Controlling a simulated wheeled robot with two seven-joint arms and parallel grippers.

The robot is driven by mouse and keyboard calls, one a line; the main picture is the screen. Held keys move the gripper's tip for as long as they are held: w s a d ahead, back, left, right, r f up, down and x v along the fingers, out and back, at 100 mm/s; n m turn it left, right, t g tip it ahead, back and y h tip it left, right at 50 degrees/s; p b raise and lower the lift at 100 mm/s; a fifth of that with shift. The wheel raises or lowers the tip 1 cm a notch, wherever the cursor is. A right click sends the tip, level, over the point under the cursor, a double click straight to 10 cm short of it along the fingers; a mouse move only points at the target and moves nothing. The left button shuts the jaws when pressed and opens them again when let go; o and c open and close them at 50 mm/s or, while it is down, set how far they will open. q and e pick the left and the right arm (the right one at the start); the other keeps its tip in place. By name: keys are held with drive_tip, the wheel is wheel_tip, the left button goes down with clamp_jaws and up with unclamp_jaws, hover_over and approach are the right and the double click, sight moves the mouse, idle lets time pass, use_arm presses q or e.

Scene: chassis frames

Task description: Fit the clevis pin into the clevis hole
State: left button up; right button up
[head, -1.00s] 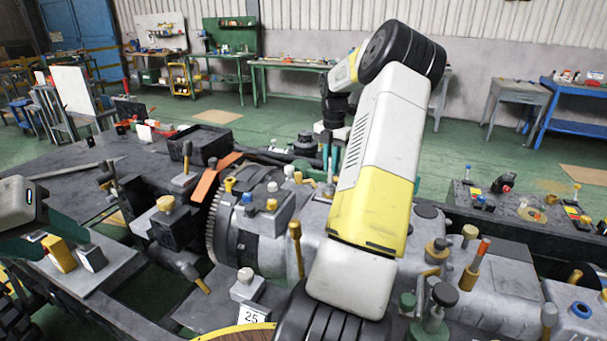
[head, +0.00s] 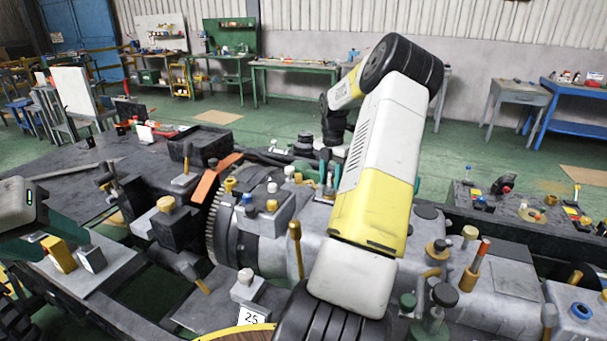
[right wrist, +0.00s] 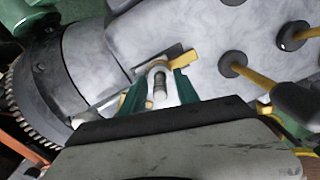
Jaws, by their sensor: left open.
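My right gripper (right wrist: 160,82) shows in the right wrist view, its two green fingers on either side of a pale, rounded part with a grey ridged cylinder in it, which I take as the clevis pin (right wrist: 160,88). The fingers seem to press on its sides. Beyond the fingertips are a small yellow piece and a dark bracket edge on the grey casing. I cannot make out the clevis hole. In the head view, my right arm hides most of that spot. My left gripper (head: 45,240) is open at the left edge, above a yellow block and a metal block.
The grey machine casing (head: 270,245) with a toothed ring fills the middle. Upright yellow-handled levers (head: 295,245) and knobs stand around it. The yellow block (head: 60,254) and metal block (head: 92,258) rest on a grey plate. A dark bench top (head: 70,170) lies at left.

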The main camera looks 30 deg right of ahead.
wheel_tip(320, 180, up, 12)
drive_tip(key=s+a+r+m+t, duration=0.1)
drive_tip(key=s+a+r+m, duration=0.2)
drive_tip(key=a, duration=0.4)
drive_tip(key=s+a+r+m+t+h, duration=0.1)
drive_tip(key=a+r+m, duration=0.25)
drive_tip(key=a, duration=0.35)
drive_tip(key=s+a+r+m, duration=0.2)
drive_tip(key=s+a+r, duration=0.15)
drive_tip(key=a, duration=0.35)
drive_tip(key=s+a+f+m+t+y, duration=0.1)
drive_tip(key=s+a+m+t+y, duration=0.2)
drive_tip(key=s+a+m, duration=1)
drive_tip(key=s+t, duration=0.1)
drive_tip(key=s, duration=0.3)
drive_tip(key=shift+f+m, duration=0.3)
drive_tip(key=shift+m, duration=0.05)
drive_tip(key=shift+a, duration=0.1)
drive_tip(key=shift+c, duration=0.3)
